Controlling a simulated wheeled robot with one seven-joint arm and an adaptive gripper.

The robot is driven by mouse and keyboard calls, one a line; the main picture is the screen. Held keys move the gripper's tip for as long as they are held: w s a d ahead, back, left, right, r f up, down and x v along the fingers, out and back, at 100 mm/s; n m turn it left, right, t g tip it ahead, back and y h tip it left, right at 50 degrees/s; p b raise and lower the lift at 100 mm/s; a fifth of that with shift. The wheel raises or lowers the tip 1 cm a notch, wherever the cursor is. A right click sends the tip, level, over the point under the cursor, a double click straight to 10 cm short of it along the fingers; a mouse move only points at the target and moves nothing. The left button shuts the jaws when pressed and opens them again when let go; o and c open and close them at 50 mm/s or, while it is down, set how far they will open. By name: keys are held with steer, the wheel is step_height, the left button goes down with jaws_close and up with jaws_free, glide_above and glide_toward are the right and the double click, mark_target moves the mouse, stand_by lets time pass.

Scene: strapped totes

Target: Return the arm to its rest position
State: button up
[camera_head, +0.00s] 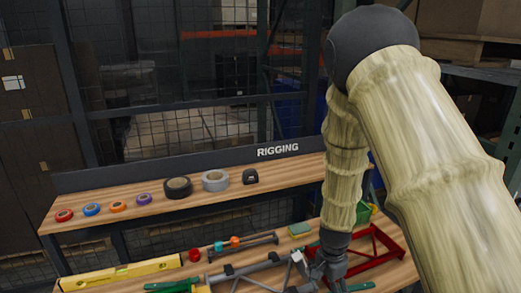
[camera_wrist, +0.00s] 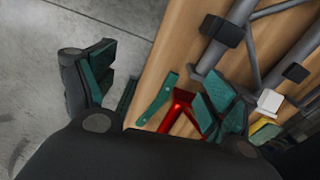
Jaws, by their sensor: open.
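My arm, in a pale ribbed sleeve, comes down from the upper right of the head view. My gripper (camera_head: 328,264) hangs low over the right part of the lower wooden shelf, near a red metal frame (camera_head: 375,257). In the wrist view my gripper (camera_wrist: 155,90) shows its two green-padded fingers spread wide apart, with nothing held between them. Below the gap lie the shelf's edge, a green strip (camera_wrist: 157,98) and part of the red frame (camera_wrist: 178,112). The arm hides part of the shelf behind it.
The upper shelf (camera_head: 130,205) under the RIGGING sign holds several tape rolls (camera_head: 215,180). The lower shelf carries a yellow level (camera_head: 120,272), grey bars (camera_head: 245,266) and small coloured items. Mesh fencing stands behind. Grey floor (camera_wrist: 60,25) is clear beside the shelf.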

steer(key=s+d+f+n+b, duration=0.35)
steer(key=s+f+n, duration=0.25)
steer(key=s+f, duration=1)
steer(key=s+f+n+b, duration=0.1)
steer(key=s+f+n, duration=0.2)
steer(key=s, duration=0.6)
steer(key=s+a+f+n+b, duration=0.1)
steer(key=s+f+n, duration=0.2)
steer(key=s+f, duration=0.4)
steer(key=shift+s, duration=1.15)
steer(key=shift+c, duration=0.4)
